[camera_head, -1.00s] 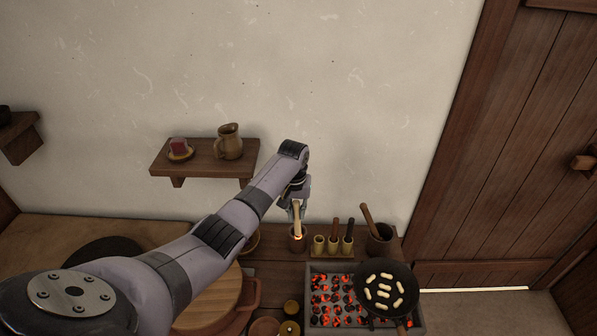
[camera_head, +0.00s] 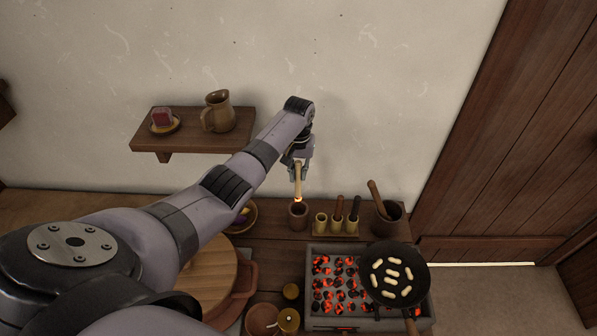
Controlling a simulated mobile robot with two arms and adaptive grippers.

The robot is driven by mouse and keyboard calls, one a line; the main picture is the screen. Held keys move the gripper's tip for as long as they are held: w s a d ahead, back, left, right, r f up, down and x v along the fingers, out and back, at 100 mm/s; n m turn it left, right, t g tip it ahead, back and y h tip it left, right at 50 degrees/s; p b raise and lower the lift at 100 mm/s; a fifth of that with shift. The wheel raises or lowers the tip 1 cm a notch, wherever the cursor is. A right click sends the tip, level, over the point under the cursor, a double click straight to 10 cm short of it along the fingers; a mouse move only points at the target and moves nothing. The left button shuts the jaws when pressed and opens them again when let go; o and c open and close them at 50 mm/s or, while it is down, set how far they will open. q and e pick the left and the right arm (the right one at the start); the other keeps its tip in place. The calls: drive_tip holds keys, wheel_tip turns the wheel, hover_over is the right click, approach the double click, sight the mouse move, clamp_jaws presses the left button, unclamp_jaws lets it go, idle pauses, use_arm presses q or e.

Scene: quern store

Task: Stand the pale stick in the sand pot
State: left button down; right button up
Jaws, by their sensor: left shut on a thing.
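My left gripper (camera_head: 299,170) is shut on the upper part of the pale stick (camera_head: 298,184). The stick is close to upright, with a small orange glow at its lower end. A small brown pot (camera_head: 298,217), which looks like the sand pot, stands directly below the stick on the wooden counter. The glowing end shows at the pot's far rim and seems just above its mouth; I cannot tell the exact gap. The sand inside cannot be made out. My right gripper is not in view.
Right of the pot are a holder (camera_head: 337,226) with dark-handled sticks and a dark mortar (camera_head: 387,221) with a pestle. In front lie a bed of glowing coals (camera_head: 316,252) and a black pan (camera_head: 395,303). A wall shelf (camera_head: 190,143) holds a jug (camera_head: 218,112).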

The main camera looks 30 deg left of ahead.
sight(298, 193)
use_arm(q)
wheel_tip(298, 193, down, 6)
drive_tip(key=b, duration=0.5)
drive_tip(key=shift+s+d+r, duration=0.1)
drive_tip(key=shift+f+b, duration=1.35)
drive_tip(key=shift+f, duration=0.9)
drive_tip(key=c, duration=1.4)
unclamp_jaws()
drive_tip(key=shift+c, duration=0.2)
